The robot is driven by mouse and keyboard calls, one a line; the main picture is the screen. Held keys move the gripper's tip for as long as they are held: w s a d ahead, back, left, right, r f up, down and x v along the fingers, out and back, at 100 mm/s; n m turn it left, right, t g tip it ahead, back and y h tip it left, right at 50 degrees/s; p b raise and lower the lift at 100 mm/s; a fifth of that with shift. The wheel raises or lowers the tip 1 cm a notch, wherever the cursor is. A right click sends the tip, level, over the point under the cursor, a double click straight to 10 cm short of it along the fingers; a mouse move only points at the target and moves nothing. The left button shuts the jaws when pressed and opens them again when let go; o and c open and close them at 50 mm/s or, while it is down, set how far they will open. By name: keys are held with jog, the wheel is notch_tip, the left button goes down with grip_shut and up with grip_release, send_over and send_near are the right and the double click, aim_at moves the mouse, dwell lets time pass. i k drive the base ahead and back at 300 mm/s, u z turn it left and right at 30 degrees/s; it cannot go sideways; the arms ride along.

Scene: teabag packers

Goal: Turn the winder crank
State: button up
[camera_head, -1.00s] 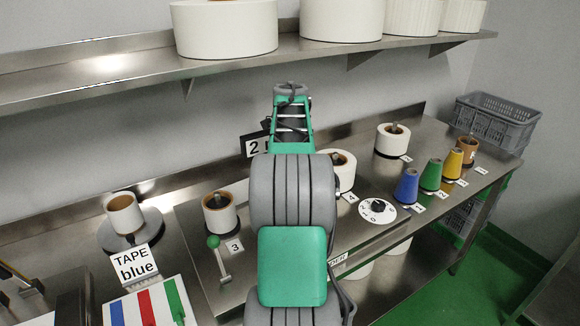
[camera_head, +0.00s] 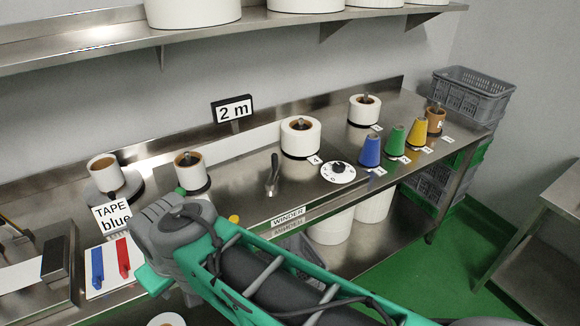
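The WINDER sign (camera_head: 288,215) is on the front edge of the raised steel bench top. A small green knob (camera_head: 180,190) shows just above my arm, in front of the left spool; the rest of that crank is hidden behind my arm. A metal lever (camera_head: 272,178) stands on the bench top in the middle. A white dial (camera_head: 338,171) with a black knob lies to its right. My arm reaches from the lower right to the left, its bent joint over the bench's front left. My gripper is not visible.
Spools (camera_head: 190,172) (camera_head: 300,137) (camera_head: 364,109) stand along the bench. Blue (camera_head: 370,150), green (camera_head: 394,141) and yellow (camera_head: 418,132) cones stand at right. A 2 m sign (camera_head: 235,110) is at the back. A shelf (camera_head: 160,36) with large rolls hangs above. Grey crates (camera_head: 470,95) are at far right.

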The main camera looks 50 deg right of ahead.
aim_at(270, 184)
jog(key=z, duration=1.45)
jog(key=i, duration=0.5)
jog(key=u, duration=1.3)
